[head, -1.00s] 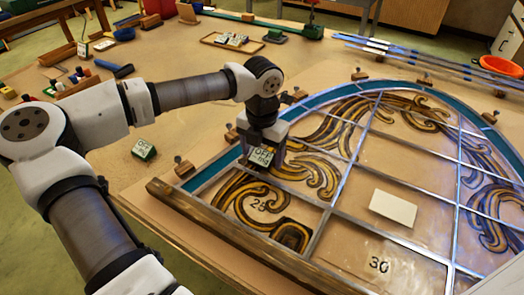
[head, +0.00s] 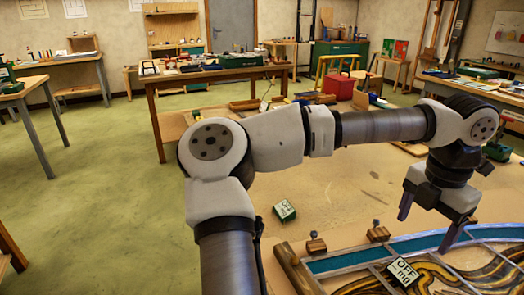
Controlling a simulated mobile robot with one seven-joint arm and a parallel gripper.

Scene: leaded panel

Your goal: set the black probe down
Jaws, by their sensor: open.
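My gripper (head: 430,222) is at the right of the head view, pointing down with its two fingers spread apart. I see nothing between the fingers. I cannot make out the black probe in this view.
A small green block with an OFF label (head: 285,211) lies on the bench left of the panel. Wooden clamp blocks (head: 317,243) line the panel edge. A red box (head: 338,86) stands at the bench's far end. Other cluttered tables stand behind; the green floor at left is open.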

